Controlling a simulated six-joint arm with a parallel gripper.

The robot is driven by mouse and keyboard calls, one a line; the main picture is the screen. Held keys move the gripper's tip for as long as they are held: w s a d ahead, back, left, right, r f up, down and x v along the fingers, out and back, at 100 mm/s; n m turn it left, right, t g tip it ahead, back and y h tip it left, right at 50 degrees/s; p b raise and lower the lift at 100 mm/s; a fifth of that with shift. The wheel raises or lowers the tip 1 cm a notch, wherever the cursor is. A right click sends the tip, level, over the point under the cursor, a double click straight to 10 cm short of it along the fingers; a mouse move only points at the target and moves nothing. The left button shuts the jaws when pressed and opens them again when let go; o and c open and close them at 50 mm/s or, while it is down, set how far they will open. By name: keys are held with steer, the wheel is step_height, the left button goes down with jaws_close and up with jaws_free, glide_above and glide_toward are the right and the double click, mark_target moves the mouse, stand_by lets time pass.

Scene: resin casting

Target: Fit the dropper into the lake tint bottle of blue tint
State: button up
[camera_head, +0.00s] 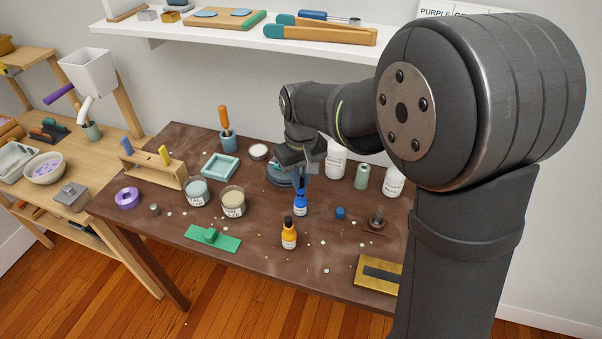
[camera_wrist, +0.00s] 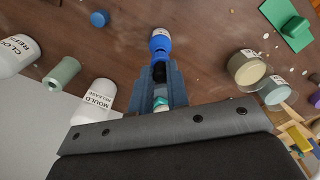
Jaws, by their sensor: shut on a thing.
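The lake tint bottle (camera_head: 300,207), small and blue with a white label, stands upright on the brown bench. It also shows just beyond my fingertips in the wrist view (camera_wrist: 160,40). My gripper (camera_head: 303,181) points down directly above the bottle; its blue-grey fingers (camera_wrist: 158,82) are shut on the dropper (camera_wrist: 159,72), whose dark top shows between them. The fingers hide most of the dropper. It looks in line with the bottle's neck, but I cannot tell whether it is above the mouth, touching it or inside.
An orange bottle with a black top (camera_head: 289,234) stands in front. A blue block (camera_head: 340,213) and a metal piece on a base (camera_head: 376,222) are to the right. Tint cups (camera_head: 233,203) stand left; white bottles (camera_head: 336,162) stand behind. A green plate (camera_head: 212,239) lies front left.

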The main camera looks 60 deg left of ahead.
steer(key=shift+f, duration=1)
steer(key=o, duration=0.7)
step_height(320, 180, up, 18)
steer(key=shift+f, duration=0.25)
steer(key=shift+f, duration=0.1)
step_height(320, 180, down, 17)
steer(key=shift+f, duration=0.15)
steer(key=shift+r, duration=0.25)
